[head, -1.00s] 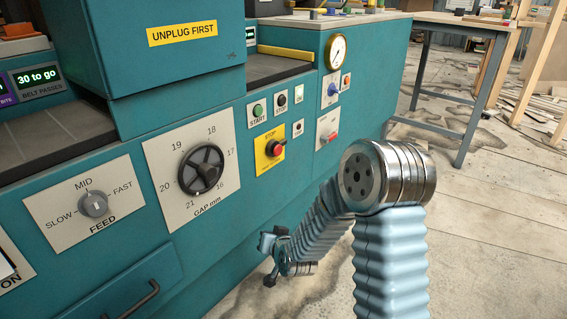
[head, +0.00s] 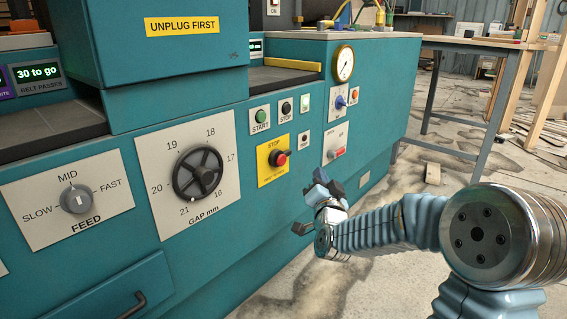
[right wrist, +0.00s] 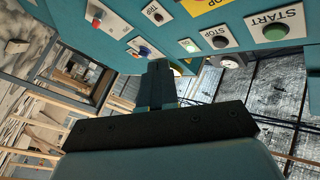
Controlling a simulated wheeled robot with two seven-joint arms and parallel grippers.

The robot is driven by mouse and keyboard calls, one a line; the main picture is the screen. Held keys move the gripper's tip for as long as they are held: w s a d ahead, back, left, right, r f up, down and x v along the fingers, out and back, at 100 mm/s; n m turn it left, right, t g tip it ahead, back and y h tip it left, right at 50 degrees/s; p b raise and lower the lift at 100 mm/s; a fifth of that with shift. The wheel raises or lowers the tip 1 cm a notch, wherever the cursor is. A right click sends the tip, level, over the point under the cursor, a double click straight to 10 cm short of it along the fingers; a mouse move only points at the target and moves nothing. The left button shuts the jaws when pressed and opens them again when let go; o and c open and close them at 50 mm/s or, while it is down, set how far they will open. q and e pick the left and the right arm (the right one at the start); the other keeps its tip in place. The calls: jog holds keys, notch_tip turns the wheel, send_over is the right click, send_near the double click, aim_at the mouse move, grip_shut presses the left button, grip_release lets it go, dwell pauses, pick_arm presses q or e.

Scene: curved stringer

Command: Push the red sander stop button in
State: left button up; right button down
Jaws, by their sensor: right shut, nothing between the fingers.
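The red mushroom button (head: 280,158) sits on a yellow plate marked STOP (head: 273,177) on the teal machine front. My right gripper (head: 329,183) is shut and empty, below and to the right of the yellow plate and apart from both buttons. My left gripper is out of view.
The green START button (head: 262,116) and dark STOP button (head: 286,107) are above the yellow plate. A red-handled switch (head: 338,153) is right of it. A black gap wheel (head: 198,174) is to the left. A workbench (head: 480,45) stands behind at right.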

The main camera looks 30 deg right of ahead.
aim_at(282, 160)
jog(key=w+a+p, duration=0.1)
jog(key=w+a, duration=0.2)
jog(key=w, duration=0.5)
jog(key=shift+a, duration=0.2)
jog(key=shift+w, duration=0.15)
dwell(1.9)
jog(key=shift+w+a, duration=0.15)
jog(key=shift+w, duration=0.15)
